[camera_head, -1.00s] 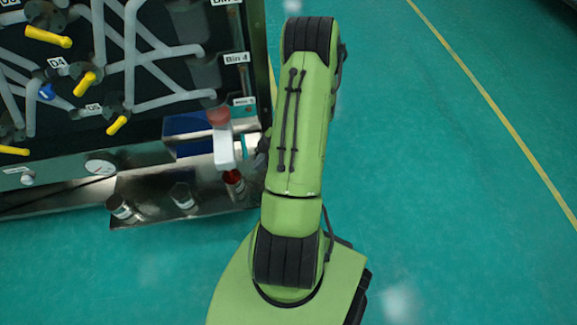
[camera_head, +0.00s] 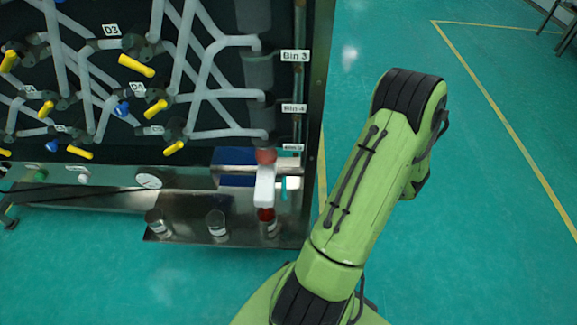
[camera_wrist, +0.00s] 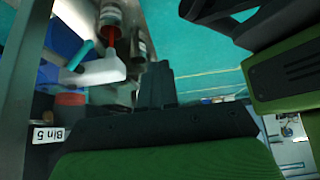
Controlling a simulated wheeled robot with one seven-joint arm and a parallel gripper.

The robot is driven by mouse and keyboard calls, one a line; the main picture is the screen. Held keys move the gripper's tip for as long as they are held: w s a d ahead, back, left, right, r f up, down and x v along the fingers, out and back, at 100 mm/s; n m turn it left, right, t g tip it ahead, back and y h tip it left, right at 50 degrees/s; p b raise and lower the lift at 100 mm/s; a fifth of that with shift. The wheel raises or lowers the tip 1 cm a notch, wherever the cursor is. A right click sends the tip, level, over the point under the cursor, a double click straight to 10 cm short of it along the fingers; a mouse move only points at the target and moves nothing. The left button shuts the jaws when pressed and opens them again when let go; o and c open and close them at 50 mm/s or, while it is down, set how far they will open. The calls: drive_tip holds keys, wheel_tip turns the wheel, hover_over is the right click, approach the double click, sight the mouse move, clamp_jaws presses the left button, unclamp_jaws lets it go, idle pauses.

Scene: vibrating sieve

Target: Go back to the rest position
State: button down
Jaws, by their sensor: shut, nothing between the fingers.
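In the wrist view my gripper (camera_wrist: 155,85) shows as dark fingers pressed together with nothing between them. It is apart from the white outlet piece (camera_wrist: 95,73) and the bottle with a red neck (camera_wrist: 112,30) to its left in that picture. In the head view my green arm leans up and right, standing to the right of the sieve machine's panel (camera_head: 190,60). The gripper itself is hidden behind the arm there.
The machine's panel carries grey pipes and yellow valve handles (camera_head: 136,66). A metal shelf (camera_head: 185,228) below holds several small bottles, one under the white outlet (camera_head: 265,185). The green floor (camera_head: 490,200) right of my arm is clear, with yellow lines.

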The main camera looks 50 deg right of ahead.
drive_tip(key=w+a+r+m+g+h, duration=0.1)
drive_tip(key=w+a+r, duration=0.45)
drive_tip(key=r, duration=0.35)
drive_tip(key=w+a+r+m+g+h, duration=0.2)
drive_tip(key=w+a+r, duration=0.3)
drive_tip(key=a+r, duration=0.3)
drive_tip(key=s+a+r+m+t+h, duration=0.1)
drive_tip(key=s+a+r+m+t, duration=0.2)
drive_tip(key=s+a+r+m, duration=0.45)
wheel_tip(320, 180, up, 15)
drive_tip(key=w+a+n+p, duration=0.1)
drive_tip(key=w+n+p, duration=0.1)
drive_tip(key=p, duration=1)
drive_tip(key=shift+f+n, duration=0.15)
drive_tip(key=shift+n, duration=0.3)
drive_tip(key=shift+a, duration=0.1)
